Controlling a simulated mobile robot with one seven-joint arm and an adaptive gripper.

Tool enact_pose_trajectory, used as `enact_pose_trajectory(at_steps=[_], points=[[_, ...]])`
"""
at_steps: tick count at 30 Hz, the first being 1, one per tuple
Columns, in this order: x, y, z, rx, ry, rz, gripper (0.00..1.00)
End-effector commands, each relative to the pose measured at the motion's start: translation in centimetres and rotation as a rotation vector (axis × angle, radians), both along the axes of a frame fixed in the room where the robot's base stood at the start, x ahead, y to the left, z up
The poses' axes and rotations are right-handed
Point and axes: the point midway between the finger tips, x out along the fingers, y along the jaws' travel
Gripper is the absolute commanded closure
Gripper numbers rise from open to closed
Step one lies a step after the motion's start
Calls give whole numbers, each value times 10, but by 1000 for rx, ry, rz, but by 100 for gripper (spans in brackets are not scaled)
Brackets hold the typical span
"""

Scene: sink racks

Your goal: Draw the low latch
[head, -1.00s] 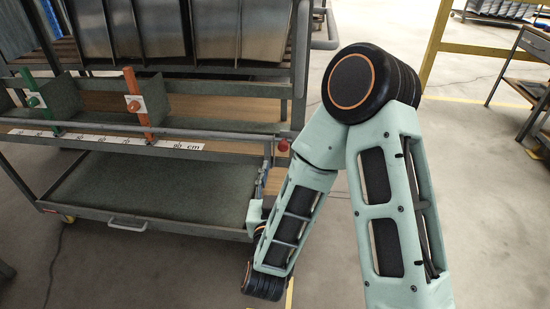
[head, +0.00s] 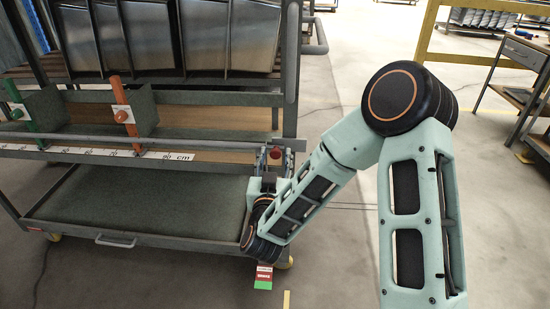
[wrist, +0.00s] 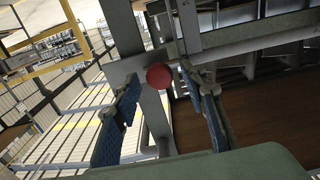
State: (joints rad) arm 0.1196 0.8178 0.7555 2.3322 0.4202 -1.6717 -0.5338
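A red round knob (head: 275,153) sits at the right end of the rack's lower rail, by the corner post; I take it for the low latch. In the wrist view the knob (wrist: 159,76) lies ahead, between the two blue-padded fingers in the picture. My gripper (wrist: 160,88) is open, with a gap on both sides of the knob, and I see no contact. In the head view my gripper (head: 270,163) is at the rail end, just by the knob, partly hidden by my own wrist.
The rack has a lower tray (head: 140,205), a scale strip (head: 120,154), an orange divider (head: 125,110) and a green divider (head: 20,105). Metal bins (head: 230,40) stand above. A red and green tag (head: 264,277) shows below the rack's corner. Floor to the right is open.

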Motion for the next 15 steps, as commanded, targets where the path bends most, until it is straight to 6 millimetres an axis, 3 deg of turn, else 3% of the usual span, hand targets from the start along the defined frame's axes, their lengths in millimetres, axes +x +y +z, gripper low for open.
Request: enact_pose_trajectory(at_steps=[8, 15], points=[[2, 0, 0, -1, 0, 1, 61], [2, 0, 0, 0, 0, 1, 86]])
